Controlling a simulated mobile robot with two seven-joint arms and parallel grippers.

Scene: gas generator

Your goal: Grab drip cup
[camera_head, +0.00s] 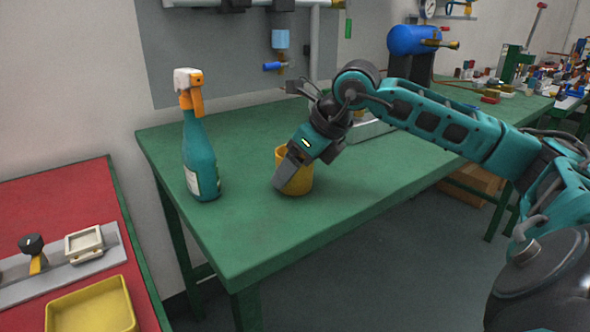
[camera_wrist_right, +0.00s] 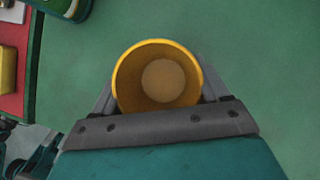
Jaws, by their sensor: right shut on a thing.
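The drip cup is a yellow, round, open-topped cup (camera_head: 300,183) standing upright on the green table (camera_head: 240,237). My right gripper (camera_head: 288,172) reaches down to it from the upper right and is shut on it, partly covering its front. In the right wrist view the cup (camera_wrist_right: 158,76) shows from above, looking empty, with the right gripper's fingers (camera_wrist_right: 160,100) on either side of it. My left gripper is not in view.
A teal spray bottle (camera_head: 201,150) with an orange and white head stands left of the cup. A red table (camera_head: 75,200) at the left carries a yellow tray (camera_head: 92,307). Pipes with a blue valve (camera_head: 274,66) hang behind. The green table's front is clear.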

